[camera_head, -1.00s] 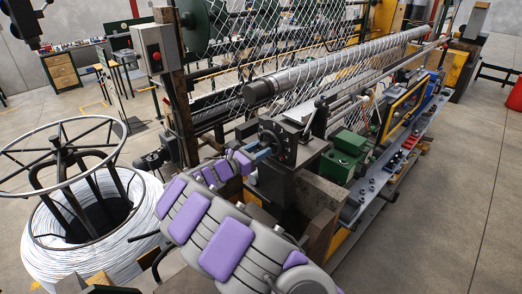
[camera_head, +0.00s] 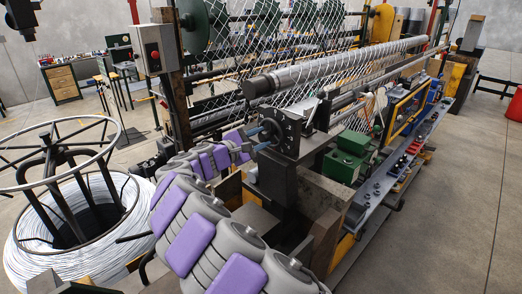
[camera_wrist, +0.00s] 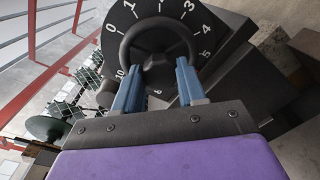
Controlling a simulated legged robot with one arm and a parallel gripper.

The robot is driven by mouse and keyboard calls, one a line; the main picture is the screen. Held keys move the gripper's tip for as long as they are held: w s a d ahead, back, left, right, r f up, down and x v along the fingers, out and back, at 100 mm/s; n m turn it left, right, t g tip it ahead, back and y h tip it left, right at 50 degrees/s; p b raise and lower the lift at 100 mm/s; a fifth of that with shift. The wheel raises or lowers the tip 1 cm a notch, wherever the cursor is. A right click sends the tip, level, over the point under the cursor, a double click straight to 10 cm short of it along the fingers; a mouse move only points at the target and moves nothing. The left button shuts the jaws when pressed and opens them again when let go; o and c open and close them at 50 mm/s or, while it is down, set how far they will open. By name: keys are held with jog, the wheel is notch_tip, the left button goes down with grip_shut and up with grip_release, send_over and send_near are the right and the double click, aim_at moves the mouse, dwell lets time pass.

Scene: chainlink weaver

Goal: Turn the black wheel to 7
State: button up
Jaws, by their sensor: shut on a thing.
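The black wheel (camera_wrist: 157,30) is a round ring in front of a dark dial plate (camera_wrist: 201,25) with white numbers. In the wrist view the numbers 0 to 5 run along its upper and right edge, and a 10 shows at the lower left. The 7 is hidden behind the gripper or wheel. My gripper (camera_wrist: 158,75) has two blue fingers, one on each side of the wheel's lower part, shut on its rim. In the head view my gripper (camera_head: 256,138) meets the dial plate (camera_head: 283,132) from the left; the wheel itself is hard to make out.
A wire coil (camera_head: 30,245) with a round frame stands at the left. A grey control box with a red button (camera_head: 154,50) is on a post above my arm. A green machine block (camera_head: 345,160) sits right of the dial. Open floor lies at the right.

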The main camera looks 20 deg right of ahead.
jog(key=m+b, duration=0.4)
jog(key=b, duration=0.1)
jog(key=shift+f+b, duration=0.3)
jog(key=shift+f, duration=0.05)
jog(key=m+b, duration=0.3)
jog(key=shift+s+t, duration=0.15)
jog(key=shift+t, duration=0.15)
jog(key=shift+m+b, duration=0.6)
jog(key=shift+b, duration=0.25)
jog(key=shift+s+r, duration=0.1)
jog(key=o, duration=1)
jog(key=shift+a, duration=0.15)
jog(key=shift+o, duration=0.2)
jog(key=shift+r, duration=0.1)
jog(key=shift+a, duration=0.1)
